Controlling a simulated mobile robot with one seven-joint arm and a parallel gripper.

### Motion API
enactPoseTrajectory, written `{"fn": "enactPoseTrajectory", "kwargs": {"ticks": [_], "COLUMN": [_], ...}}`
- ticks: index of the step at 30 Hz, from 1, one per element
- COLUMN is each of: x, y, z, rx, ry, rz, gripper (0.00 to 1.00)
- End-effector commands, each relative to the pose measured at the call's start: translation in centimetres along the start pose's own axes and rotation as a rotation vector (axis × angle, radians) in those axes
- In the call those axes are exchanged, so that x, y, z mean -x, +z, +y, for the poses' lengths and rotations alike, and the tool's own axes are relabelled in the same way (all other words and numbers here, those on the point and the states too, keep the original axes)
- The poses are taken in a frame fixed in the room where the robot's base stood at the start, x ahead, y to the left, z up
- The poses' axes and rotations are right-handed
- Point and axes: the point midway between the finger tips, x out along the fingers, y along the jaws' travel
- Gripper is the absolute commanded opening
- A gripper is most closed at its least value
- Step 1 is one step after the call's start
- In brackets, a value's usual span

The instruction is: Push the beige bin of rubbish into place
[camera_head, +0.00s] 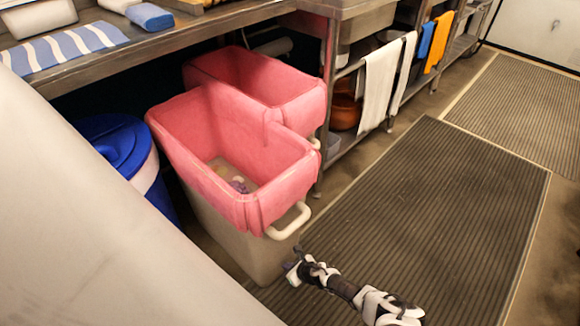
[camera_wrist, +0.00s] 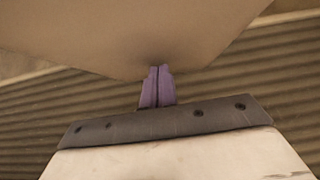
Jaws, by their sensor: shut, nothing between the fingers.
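The beige bin (camera_head: 237,241) has a pink liner folded over its rim and a white handle (camera_head: 290,221) on its near right side. A little rubbish (camera_head: 236,182) lies inside it. The bin stands partly out from under the steel counter. My gripper (camera_head: 291,268) is low beside the bin's front right side, below the handle. In the wrist view, its purple fingers (camera_wrist: 157,86) are shut together, with tips at or very near the beige wall (camera_wrist: 140,35). I cannot tell whether they touch.
A second pink-lined bin (camera_head: 262,78) stands behind, under the counter (camera_head: 160,52). A blue-lidded barrel (camera_head: 112,143) is close on the left. Steel shelving with towels (camera_head: 378,84) runs at the back right. Ribbed mats (camera_head: 420,215) cover open floor to the right.

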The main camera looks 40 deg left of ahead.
Motion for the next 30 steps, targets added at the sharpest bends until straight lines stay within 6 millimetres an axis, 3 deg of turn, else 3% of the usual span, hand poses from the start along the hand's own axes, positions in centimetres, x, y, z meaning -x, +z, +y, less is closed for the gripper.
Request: {"fn": "enactPoseTrajectory", "kwargs": {"ticks": [1, 21, 30], "x": [-1.1, -10.4, -12.0], "y": [0.9, 10.4, 12.5], "z": [-0.2, -0.2, -0.2], "rx": [0.007, 0.006, 0.001], "ry": [0.005, 0.004, 0.003], "rz": [-0.005, -0.008, -0.008], "gripper": [0.0, 0.0, 0.0]}}
